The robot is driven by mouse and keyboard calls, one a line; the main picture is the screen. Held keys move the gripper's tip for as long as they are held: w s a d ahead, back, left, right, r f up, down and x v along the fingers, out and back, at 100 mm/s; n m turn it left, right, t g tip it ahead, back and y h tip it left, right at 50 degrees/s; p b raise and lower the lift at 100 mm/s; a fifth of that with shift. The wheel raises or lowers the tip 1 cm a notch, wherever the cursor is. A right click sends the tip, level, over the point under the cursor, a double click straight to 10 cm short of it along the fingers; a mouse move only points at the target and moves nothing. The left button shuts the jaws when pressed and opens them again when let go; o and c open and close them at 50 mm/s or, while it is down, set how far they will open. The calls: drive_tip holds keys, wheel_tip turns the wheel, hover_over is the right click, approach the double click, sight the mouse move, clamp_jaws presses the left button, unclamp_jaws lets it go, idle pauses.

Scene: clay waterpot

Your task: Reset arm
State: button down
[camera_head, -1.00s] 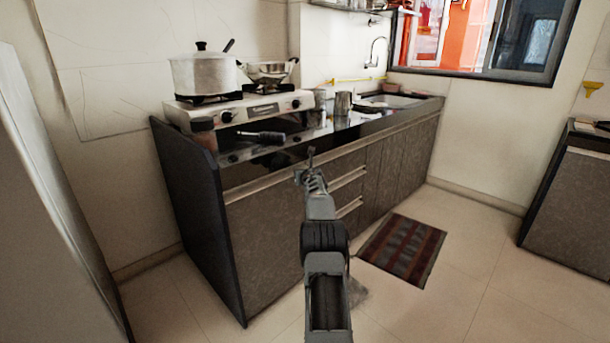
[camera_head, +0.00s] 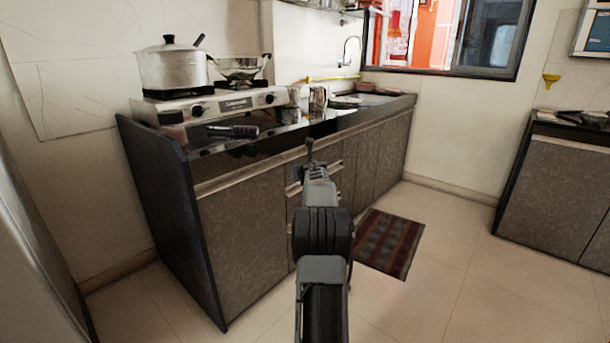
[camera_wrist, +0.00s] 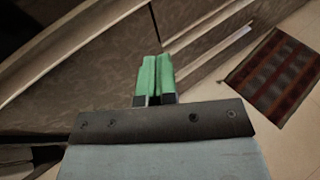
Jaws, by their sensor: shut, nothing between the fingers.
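My gripper (camera_wrist: 157,73) shows in the wrist view with its two green fingers together and nothing between them. In the head view my gripper (camera_head: 309,146) is at the far end of my arm, in front of the counter's edge as seen from the camera. My arm reaches forward from the bottom middle of the picture. No object is held.
A dark counter (camera_head: 300,135) with cabinets runs from left to right. A stove (camera_head: 210,105) on it carries a lidded pot (camera_head: 172,70) and a pan (camera_head: 238,68). A striped mat (camera_head: 389,243) lies on the floor. Another cabinet (camera_head: 555,195) stands right.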

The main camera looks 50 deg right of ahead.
drive_tip(key=shift+s+r, duration=0.2)
drive_tip(key=shift+s, duration=0.5)
drive_tip(key=shift+s+r, duration=0.2)
drive_tip(key=shift+s, duration=0.45)
drive_tip(key=shift+a+r, duration=0.1)
drive_tip(key=w+a+r+m+h+p, duration=0.1)
drive_tip(key=a+r+m+p, duration=0.4)
drive_tip(key=r, duration=0.4)
drive_tip(key=w+a+r+m+p, duration=0.1)
drive_tip(key=a+r+m+p, duration=0.3)
drive_tip(key=a+r+p, duration=0.35)
drive_tip(key=s+a+r+m+g+p, duration=0.35)
drive_tip(key=a+r+m+p, duration=0.55)
drive_tip(key=a, duration=0.3)
drive_tip(key=s+a+r+m+g+y+p, duration=0.2)
drive_tip(key=s+a+m+y+p, duration=0.2)
drive_tip(key=s+a+p, duration=0.6)
drive_tip(key=s+a+r+m+g+y+p, duration=0.3)
drive_tip(key=s+a+m+p, duration=0.4)
drive_tip(key=a, duration=0.9)
drive_tip(key=s+y+p, duration=0.1)
drive_tip(key=s+p, duration=0.1)
drive_tip(key=s, duration=0.2)
drive_tip(key=shift+s+r+m+p, duration=0.35)
drive_tip(key=shift+s+m+p, duration=0.05)
drive_tip(key=shift+a, duration=0.1)
